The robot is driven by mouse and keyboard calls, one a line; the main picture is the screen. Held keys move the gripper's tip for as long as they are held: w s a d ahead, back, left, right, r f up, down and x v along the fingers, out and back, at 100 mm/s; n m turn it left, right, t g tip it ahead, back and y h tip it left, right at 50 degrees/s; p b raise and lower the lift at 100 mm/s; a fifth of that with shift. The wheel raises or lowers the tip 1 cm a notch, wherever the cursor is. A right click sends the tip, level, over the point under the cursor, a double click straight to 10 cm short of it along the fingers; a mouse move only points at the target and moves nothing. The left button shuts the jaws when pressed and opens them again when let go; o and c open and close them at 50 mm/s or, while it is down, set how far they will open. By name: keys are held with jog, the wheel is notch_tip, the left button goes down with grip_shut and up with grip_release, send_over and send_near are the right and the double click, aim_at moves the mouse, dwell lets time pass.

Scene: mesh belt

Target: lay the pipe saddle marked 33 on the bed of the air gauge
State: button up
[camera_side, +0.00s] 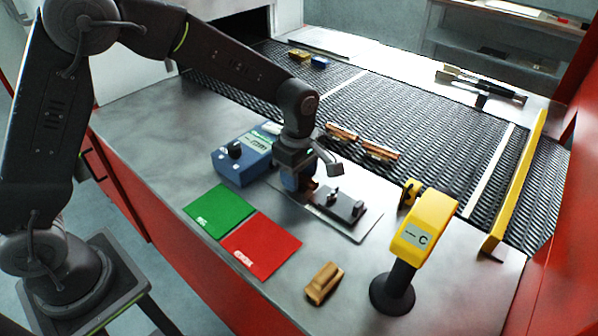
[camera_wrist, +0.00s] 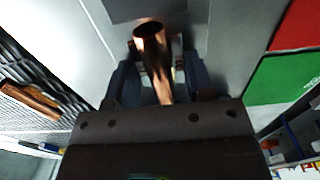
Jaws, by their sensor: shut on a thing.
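My gripper (camera_side: 300,188) is over the near table, at the left end of the dark bed (camera_side: 345,207) of the air gauge. In the wrist view my gripper (camera_wrist: 158,75) has its blue jaws shut on a copper-coloured pipe saddle (camera_wrist: 152,48). In the side view only a small brown part of the saddle (camera_side: 312,184) shows beside the jaws. No number on it can be read. The blue gauge box (camera_side: 240,160) with a black knob stands just left of the gripper. Whether the saddle touches the bed is hidden.
Copper-coloured pieces (camera_side: 378,150) lie on the mesh belt (camera_side: 420,125) behind. A green mat (camera_side: 219,210) and a red mat (camera_side: 261,246) lie in front. A tan piece (camera_side: 323,283) lies on the table near a yellow device on a black post (camera_side: 398,285).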

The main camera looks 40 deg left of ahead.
jog(key=o, duration=1.1)
jog(key=s+a+r+m+t, duration=0.1)
jog(key=s+a+r+m, duration=0.15)
jog(key=r, duration=0.55)
jog(key=s+a+r+m, duration=0.1)
jog(key=s+r+m, duration=0.15)
jog(key=r, duration=0.65)
jog(key=shift+s+a+f+m+t, duration=0.15)
jog(key=shift+s+a+m+t, duration=0.7)
jog(key=shift+s+m, duration=1.7)
jog(key=shift+s+a+f+m+t, duration=0.15)
jog(key=shift+s+a+m+t, duration=0.75)
jog(key=shift+s+m, duration=1.7)
jog(key=shift+s+a+f+m+t, duration=0.15)
jog(key=shift+s+a+m+t, duration=0.75)
jog(key=shift+s, duration=2.8)
jog(key=shift+a+m+g, duration=0.2)
jog(key=shift+m+g, duration=0.15)
jog(key=shift+m, duration=0.1)
